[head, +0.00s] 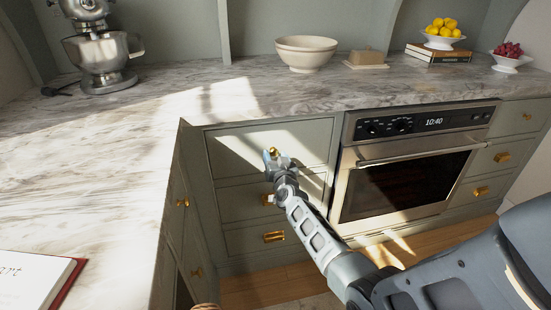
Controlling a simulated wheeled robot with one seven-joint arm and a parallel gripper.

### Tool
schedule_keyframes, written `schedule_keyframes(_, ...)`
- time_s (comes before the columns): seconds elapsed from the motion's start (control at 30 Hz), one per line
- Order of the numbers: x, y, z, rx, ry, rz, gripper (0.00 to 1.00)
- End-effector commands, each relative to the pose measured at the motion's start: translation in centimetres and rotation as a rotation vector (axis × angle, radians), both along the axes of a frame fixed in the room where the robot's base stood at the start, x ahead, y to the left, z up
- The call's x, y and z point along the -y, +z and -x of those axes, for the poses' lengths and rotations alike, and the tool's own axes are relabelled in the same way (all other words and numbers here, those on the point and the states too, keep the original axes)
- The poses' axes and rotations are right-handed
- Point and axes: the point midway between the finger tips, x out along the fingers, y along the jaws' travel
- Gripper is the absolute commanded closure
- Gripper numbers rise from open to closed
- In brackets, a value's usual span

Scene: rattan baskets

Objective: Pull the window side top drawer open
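The top drawer (305,140) left of the oven has a grey-green front, partly sunlit, and looks shut. Its brass handle (274,150) shows only in part, at the tips of my gripper (271,157). My gripper is in front of this drawer, its fingers pointing at the front around the handle. I cannot tell whether the fingers touch the handle or close on it. Another top drawer (521,116), with a brass handle, is right of the oven and also looks shut. The picture shows no window, so I cannot tell which side is the window side.
Lower drawers (240,204) sit below. The oven (408,185) with its bar handle is just right of my arm. A marble counter (150,140) runs above and along the left, its corner near the drawers. A book (35,280) lies at lower left. Wood floor shows below.

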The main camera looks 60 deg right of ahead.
Motion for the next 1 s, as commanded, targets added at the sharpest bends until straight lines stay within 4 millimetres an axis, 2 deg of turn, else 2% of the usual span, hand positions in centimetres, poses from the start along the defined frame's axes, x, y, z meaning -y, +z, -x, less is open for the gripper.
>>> schedule_keyframes(0.07, -0.02, -0.01, 0.00, 0.000, 0.000, 0.000, 0.52)
schedule_keyframes(0.57, -0.04, -0.01, 0.00, 0.000, 0.000, 0.000, 1.00)
schedule_keyframes(1.0, -0.50, 0.01, 0.36, -0.001, 0.000, -0.001, 1.00)
